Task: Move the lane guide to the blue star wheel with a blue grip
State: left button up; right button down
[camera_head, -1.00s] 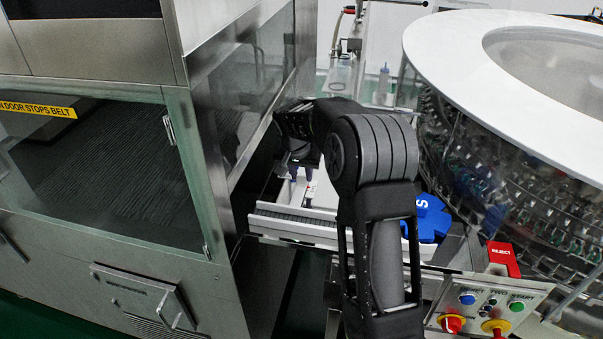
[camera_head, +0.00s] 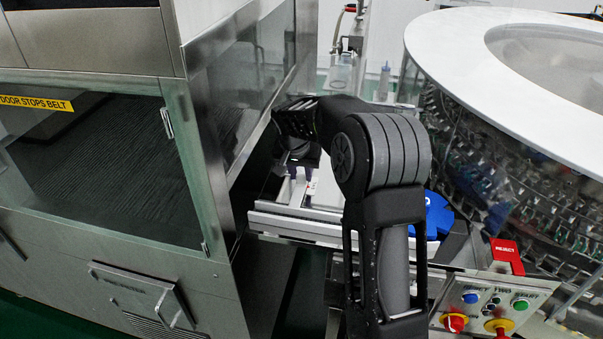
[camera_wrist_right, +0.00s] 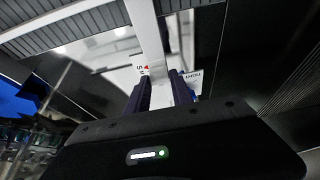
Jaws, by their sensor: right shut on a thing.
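The lane guide is a long white strip (camera_wrist_right: 150,35), running up the wrist view from between my fingers; a white piece of it (camera_head: 298,188) shows in the head view. My right gripper (camera_wrist_right: 163,92) is shut on the guide, with dark fingers on both sides. In the head view my right gripper (camera_head: 294,168) is over the conveyor beside the machine, partly hidden by its wrist. The blue star wheel (camera_head: 437,214) is right of my forearm, which hides part of it. Its blue grip cannot be made out. My left gripper is out of view.
A steel cabinet with glass (camera_head: 235,110) stands close left of the gripper. The conveyor rail (camera_head: 300,228) runs below it. The round washer (camera_head: 500,150) fills the right side. A red reject box (camera_head: 507,256) and a button panel (camera_head: 490,300) are at lower right.

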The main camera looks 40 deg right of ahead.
jog(key=c, duration=1.3)
grip_release()
jog(key=shift+s+a, duration=0.15)
jog(key=shift+a, duration=0.1)
jog(key=shift+o, duration=0.9)
jog(key=shift+d, duration=0.1)
jog(key=b+v, duration=0.1)
jog(key=v, duration=0.6)
jog(key=shift+r, duration=0.3)
